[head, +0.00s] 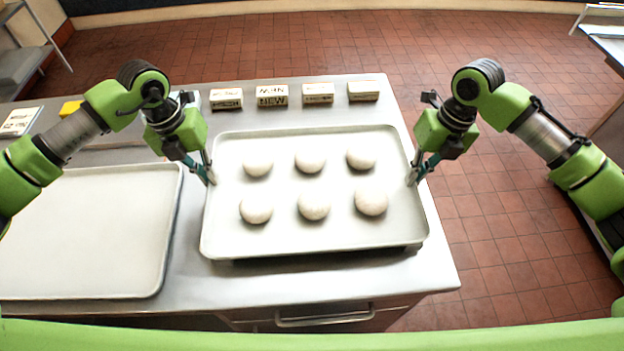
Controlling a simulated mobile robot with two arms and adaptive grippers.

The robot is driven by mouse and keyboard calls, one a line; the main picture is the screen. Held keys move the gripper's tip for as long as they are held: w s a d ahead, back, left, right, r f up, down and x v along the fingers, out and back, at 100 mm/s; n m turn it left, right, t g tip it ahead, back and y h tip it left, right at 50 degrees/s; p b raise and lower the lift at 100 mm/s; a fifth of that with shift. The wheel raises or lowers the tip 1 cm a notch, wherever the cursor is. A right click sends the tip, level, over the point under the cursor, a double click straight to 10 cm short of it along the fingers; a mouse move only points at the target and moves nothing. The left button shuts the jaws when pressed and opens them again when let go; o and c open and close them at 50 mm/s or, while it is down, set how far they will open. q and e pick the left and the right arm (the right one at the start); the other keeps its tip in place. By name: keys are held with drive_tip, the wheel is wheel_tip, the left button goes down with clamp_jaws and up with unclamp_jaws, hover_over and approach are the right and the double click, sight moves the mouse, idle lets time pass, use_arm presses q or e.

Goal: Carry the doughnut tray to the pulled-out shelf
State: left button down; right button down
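The doughnut tray (315,239) is a pale, rimmed metal tray holding several round white doughnuts (313,205) in two rows. It is over the right part of the steel table, with a dark shadow under its front edge; I cannot tell whether it rests on the table or is just above it. My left gripper (210,178) is at the tray's left rim, its fingertips at the edge. My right gripper (412,179) is at the right rim in the same way. Both look closed on the rim. No pulled-out shelf can be made out in this view.
An empty pale tray (85,230) lies left on the steel table (300,300). Several small labelled blocks (272,95) line the table's back edge. A yellow object (71,107) and a sign (18,121) are at the back left. Open tiled floor (510,230) lies right and behind.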

use_arm(q)
drive_tip(key=shift+w+r, duration=0.1)
drive_tip(key=shift+r, duration=0.1)
use_arm(e)
drive_tip(key=shift+w+r, duration=0.1)
drive_tip(key=shift+r, duration=0.1)
